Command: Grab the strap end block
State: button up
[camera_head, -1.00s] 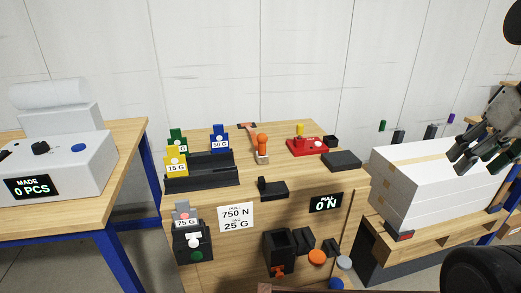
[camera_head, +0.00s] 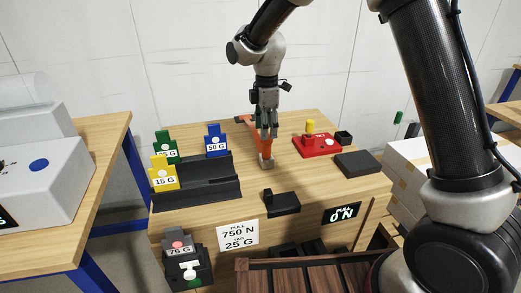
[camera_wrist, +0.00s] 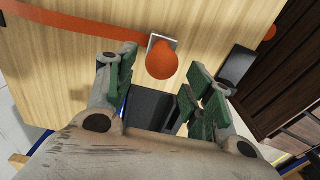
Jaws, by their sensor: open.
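The strap end block shows as a small pale grey block (camera_head: 266,162) with an orange knob on the wooden bench, at the end of an orange strap (camera_head: 245,121). In the wrist view, the orange round knob (camera_wrist: 162,64) stands on the pale plate, and the strap (camera_wrist: 80,28) runs off to the left. My gripper (camera_head: 267,133) points down from above, its fingertips around the knob's height in the head view. In the wrist view, my gripper (camera_wrist: 158,78) has its fingers spread, one each side of the knob. Contact cannot be told.
A black tray (camera_head: 205,190) with yellow, green and blue weight tags stands left of the block. A red fixture (camera_head: 316,146) and a black pad (camera_head: 358,164) lie to the right. A black holder (camera_head: 282,203) sits in front. A brown slatted crate (camera_head: 310,275) is nearest.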

aim_at(266, 146)
notch_tip(266, 146, down, 8)
jog(key=shift+d+r, duration=0.1)
jog(key=shift+r, duration=0.05)
jog(key=shift+c, duration=0.2)
grip_shut()
